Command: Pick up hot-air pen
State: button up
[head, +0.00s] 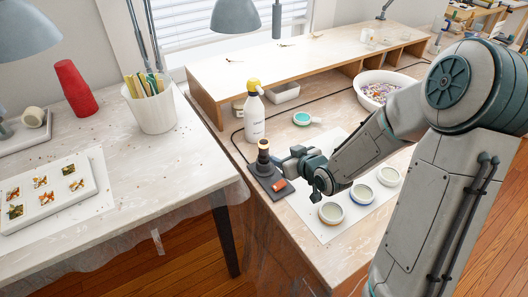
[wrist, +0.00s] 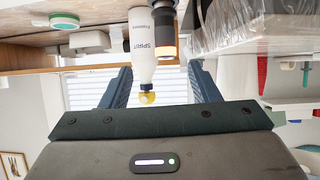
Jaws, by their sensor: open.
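The hot-air pen (head: 263,156) looks like a short dark cylinder with a tan-orange top. It stands upright in a dark base (head: 260,180) with an orange-red switch, near the left edge of the casting table. My gripper (head: 284,163) is just right of it, pointing toward it at a low height. In the wrist view, which is upside down, my gripper's fingers (wrist: 160,86) are spread apart with nothing held.
A white spirit bottle (head: 254,116) with a yellow top stands just behind the pen. Several round moulds (head: 331,212) lie on a white sheet to the right. A teal-and-white round item (head: 302,118) lies behind. A wooden shelf (head: 300,66) spans the back.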

aim_at(266, 145)
jog(key=shift+t+y, duration=0.3)
jog(key=shift+y, duration=0.2)
jog(key=x, duration=0.8)
jog(key=shift+w+a+r, duration=0.1)
jog(key=shift+a+r, duration=0.15)
jog(key=shift+a, duration=0.15)
jog(key=shift+f+p+x, duration=0.15)
jog(key=shift+p+x, duration=0.3)
jog(key=shift+x, duration=1.05)
jog(key=shift+f+p+x, duration=0.2)
jog(key=shift+p+x, duration=0.2)
jog(key=shift+x, duration=1.1)
jog(key=shift+d, duration=0.15)
jog(key=c, duration=1.2)
